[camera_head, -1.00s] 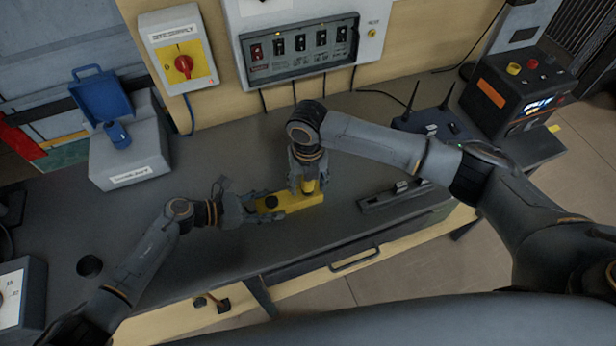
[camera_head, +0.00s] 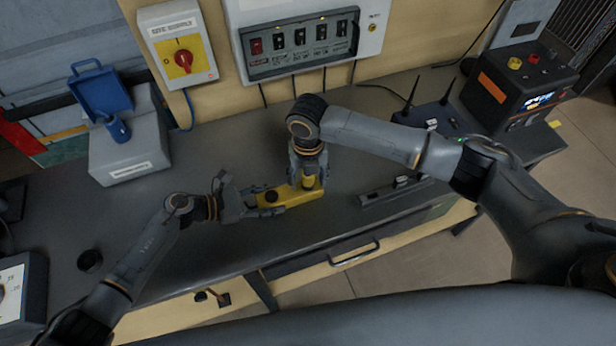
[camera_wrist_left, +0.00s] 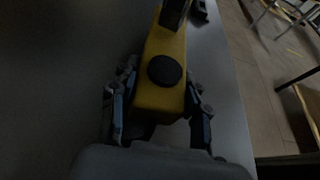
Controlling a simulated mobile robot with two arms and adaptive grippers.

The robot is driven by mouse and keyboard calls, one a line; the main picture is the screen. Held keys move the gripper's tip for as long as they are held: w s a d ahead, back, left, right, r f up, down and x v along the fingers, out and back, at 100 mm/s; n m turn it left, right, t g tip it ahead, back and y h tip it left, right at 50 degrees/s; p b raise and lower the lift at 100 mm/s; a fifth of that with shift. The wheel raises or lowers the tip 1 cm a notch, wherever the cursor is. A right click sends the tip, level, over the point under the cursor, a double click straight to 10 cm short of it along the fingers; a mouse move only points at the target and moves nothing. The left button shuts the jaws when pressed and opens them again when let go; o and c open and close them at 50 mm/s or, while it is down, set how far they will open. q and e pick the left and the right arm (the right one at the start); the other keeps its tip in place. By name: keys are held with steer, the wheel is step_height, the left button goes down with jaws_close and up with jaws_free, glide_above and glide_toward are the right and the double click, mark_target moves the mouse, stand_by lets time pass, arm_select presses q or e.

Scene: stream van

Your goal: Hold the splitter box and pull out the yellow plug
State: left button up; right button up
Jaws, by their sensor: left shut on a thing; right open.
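The yellow splitter box (camera_head: 290,198) lies on the dark worktop, with a round black cap on its left part. My left gripper (camera_head: 257,203) is shut on the box's left end. The left wrist view shows its fingers on both sides of the box (camera_wrist_left: 162,100), beside the black cap. My right gripper (camera_head: 308,174) points down over the box's right end, with its fingers open around the yellow plug (camera_head: 309,183). The plug is mostly hidden by the fingers, and its seating in the box cannot be seen clearly.
A dark strip (camera_head: 392,192) lies right of the box. A switch panel (camera_head: 302,48) is on the wall. The worktop's front edge is close.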

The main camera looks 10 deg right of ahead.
step_height(320, 180, up, 12)
steer(key=shift+f, duration=0.1)
steer(key=s+d+f+m+t+y, duration=0.1)
steer(key=m+t+y, duration=0.1)
steer(key=m, duration=1.2)
steer(key=s+d+m+t+y, duration=0.1)
steer(key=s+d+m, duration=0.1)
steer(key=m, duration=1.1)
steer(key=x, duration=1.1)
steer(key=shift+w+a+f, duration=0.2)
steer(key=shift+w+f, duration=0.05)
steer(key=shift+w, duration=0.05)
